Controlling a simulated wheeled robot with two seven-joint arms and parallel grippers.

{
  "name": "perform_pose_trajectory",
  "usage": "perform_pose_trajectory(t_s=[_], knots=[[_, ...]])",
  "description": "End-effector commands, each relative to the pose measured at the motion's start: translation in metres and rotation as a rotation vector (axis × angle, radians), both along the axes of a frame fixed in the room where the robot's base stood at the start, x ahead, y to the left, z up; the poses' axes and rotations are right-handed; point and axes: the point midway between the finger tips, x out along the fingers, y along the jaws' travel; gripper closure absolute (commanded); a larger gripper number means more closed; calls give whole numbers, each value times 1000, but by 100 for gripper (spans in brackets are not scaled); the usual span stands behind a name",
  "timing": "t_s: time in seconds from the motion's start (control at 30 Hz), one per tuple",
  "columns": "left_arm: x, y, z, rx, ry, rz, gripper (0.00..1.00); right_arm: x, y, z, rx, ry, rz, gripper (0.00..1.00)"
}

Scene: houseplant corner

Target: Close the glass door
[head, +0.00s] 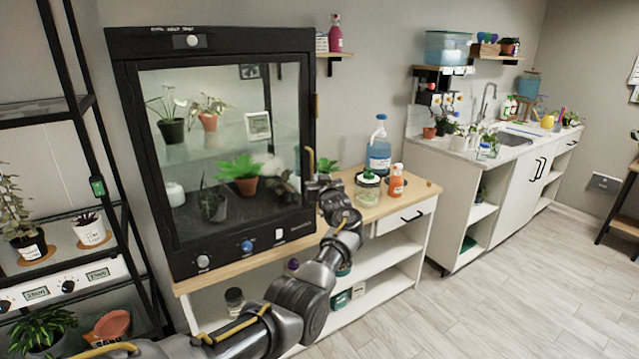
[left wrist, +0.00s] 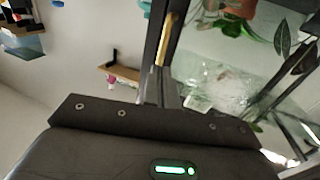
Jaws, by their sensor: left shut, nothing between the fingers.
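The glass door (head: 215,100) is the large clear pane in the front of a black plant cabinet (head: 210,42). I see no clear gap around it in the head view, but cannot tell whether it is fully closed. My left gripper (head: 313,182) is shut and empty at the cabinet's lower right front edge; I cannot tell whether it touches. In the left wrist view, the dark gripper body fills the bottom, with a black frame edge with a brass-coloured strip (left wrist: 170,38) and glass beyond it. My right gripper is not in view.
Potted plants, including a terracotta pot (head: 246,186), stand inside the cabinet. A blue-liquid bottle (head: 379,155), a jar (head: 367,190) and an orange bottle (head: 397,182) stand on the wooden top right of my gripper. A black shelf rack (head: 75,110) stands at left.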

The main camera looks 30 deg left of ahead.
Motion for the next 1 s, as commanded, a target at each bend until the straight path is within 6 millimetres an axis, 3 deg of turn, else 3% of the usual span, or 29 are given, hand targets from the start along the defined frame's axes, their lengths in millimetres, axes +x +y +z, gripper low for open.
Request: perform_pose_trajectory(t_s=[0.13, 0.43, 0.63, 1.0], knots=[[-18, -26, -4, -3, -3, -3, 100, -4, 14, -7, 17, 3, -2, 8], [-53, -64, -4, -6, 1, 3, 100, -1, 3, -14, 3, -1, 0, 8], [-61, -74, -3, -4, 4, 4, 100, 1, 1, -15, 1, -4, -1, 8], [-62, -75, -3, -15, -7, 5, 100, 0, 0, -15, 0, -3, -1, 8]])
